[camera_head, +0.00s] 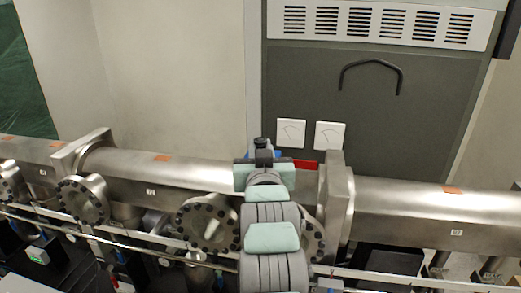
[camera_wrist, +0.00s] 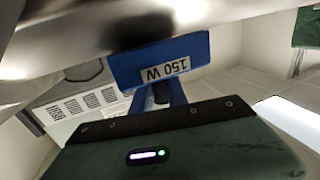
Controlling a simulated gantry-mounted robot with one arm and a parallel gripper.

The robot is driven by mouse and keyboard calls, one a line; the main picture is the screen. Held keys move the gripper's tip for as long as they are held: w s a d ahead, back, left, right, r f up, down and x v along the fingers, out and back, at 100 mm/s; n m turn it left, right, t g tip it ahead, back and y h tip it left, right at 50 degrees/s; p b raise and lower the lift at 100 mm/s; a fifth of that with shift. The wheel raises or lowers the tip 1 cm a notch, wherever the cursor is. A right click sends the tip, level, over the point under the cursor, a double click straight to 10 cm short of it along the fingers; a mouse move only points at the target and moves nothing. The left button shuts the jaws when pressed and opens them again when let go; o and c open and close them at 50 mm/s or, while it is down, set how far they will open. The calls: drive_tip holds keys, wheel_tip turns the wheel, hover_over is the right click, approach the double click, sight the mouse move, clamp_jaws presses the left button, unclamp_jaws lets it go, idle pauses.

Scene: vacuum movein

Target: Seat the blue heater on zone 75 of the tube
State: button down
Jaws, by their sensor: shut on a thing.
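The blue heater (camera_wrist: 135,68) shows in the wrist view as a blue block with an upside-down "150 W" label. My gripper (camera_wrist: 164,98) is shut on its blue stem. The tube (camera_wrist: 70,25) is the shiny metal above the heater in that view. The heater's upper edge is close to it, and I cannot tell whether they touch. In the head view, the tube (camera_head: 195,171) runs across the picture. My arm hides most of the heater, leaving a small blue part (camera_head: 277,154) at the tube's upper edge, left of a large flange (camera_head: 338,200).
A red piece (camera_head: 305,164) lies right of my gripper. Orange patches (camera_head: 162,158) and small white tags (camera_head: 151,192) mark the tube; their numbers are too small to read. Round bolted ports (camera_head: 83,200) stick out in front. A grey cabinet (camera_head: 350,115) stands behind.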

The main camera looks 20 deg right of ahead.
drive_tip(key=shift+f, duration=0.45)
idle(0.5)
drive_tip(key=c, duration=1.2)
unclamp_jaws()
drive_tip(key=shift+c, duration=0.2)
drive_tip(key=shift+s+b, duration=0.15)
drive_tip(key=shift+b, duration=0.15)
drive_tip(key=b+v, duration=0.1)
drive_tip(key=v, duration=0.1)
drive_tip(key=b+v, duration=0.1)
drive_tip(key=v, duration=0.1)
drive_tip(key=b+v, duration=0.1)
drive_tip(key=shift+s+a+f, duration=0.2)
drive_tip(key=shift+s+f, duration=0.15)
drive_tip(key=shift+s, duration=0.05)
drive_tip(key=shift+r+b+v, duration=0.15)
drive_tip(key=shift+b+v, duration=1)
drive_tip(key=shift+b, duration=1.05)
drive_tip(key=shift+r+b+v, duration=0.15)
drive_tip(key=shift+b+v, duration=1)
drive_tip(key=shift+b, duration=1)
drive_tip(key=shift+r, duration=0.2)
